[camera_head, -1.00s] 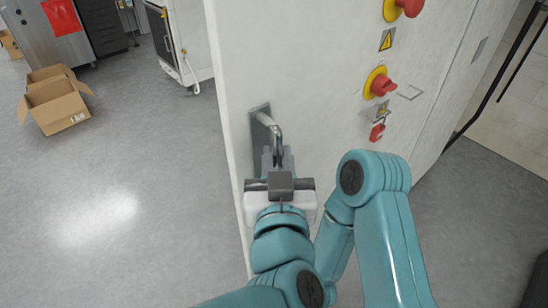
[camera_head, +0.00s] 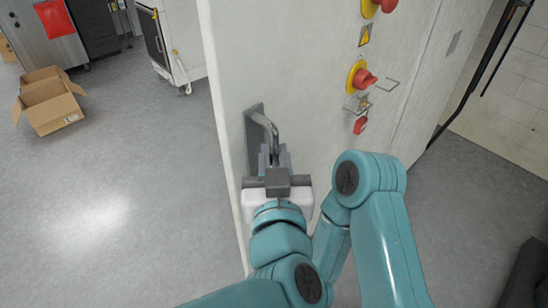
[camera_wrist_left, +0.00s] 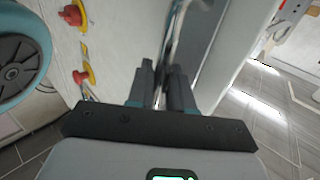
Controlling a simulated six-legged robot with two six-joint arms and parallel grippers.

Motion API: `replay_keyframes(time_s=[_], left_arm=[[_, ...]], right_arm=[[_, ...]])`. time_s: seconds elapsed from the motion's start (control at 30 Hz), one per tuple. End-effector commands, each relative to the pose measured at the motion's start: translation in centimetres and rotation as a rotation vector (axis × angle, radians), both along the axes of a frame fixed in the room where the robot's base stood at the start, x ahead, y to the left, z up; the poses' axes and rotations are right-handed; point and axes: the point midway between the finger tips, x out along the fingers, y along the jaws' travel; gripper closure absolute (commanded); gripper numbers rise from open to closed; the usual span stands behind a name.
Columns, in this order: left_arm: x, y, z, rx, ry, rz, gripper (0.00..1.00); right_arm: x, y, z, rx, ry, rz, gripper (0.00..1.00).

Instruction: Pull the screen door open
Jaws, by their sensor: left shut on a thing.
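A large white door panel (camera_head: 290,60) stands upright in front of me. A grey metal handle (camera_head: 268,124) sits on a dark plate near its left edge. My left gripper (camera_head: 271,156) is shut on the lower part of this handle. In the left wrist view the two dark fingertips (camera_wrist_left: 161,74) hold the handle (camera_wrist_left: 176,28) between them, partly hidden by the fingers. I cannot tell any gap between the panel and its frame. My right gripper does not show.
A white cabinet (camera_head: 180,38) stands behind. The grey floor (camera_head: 130,180) at left is clear.

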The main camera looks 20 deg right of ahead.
Motion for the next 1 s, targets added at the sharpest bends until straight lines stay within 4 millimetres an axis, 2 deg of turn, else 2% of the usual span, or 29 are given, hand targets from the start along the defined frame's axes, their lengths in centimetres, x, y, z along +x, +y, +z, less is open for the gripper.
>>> replay_keyframes(time_s=[0.47, 0.5, 0.53, 1.0], left_arm=[[0.15, -0.04, 0.3, -0.003, -0.006, -0.002, 1.0], [0.12, -0.05, 0.3, -0.003, -0.006, -0.002, 0.7], [0.11, -0.04, 0.3, -0.003, -0.006, -0.001, 0.63], [0.01, 0.02, 0.12, -0.002, -0.002, 0.0, 0.63]], right_arm=[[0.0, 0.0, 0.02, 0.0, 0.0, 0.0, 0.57], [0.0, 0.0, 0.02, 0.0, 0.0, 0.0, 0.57], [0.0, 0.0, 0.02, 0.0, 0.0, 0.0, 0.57], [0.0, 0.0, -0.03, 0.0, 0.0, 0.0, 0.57]])
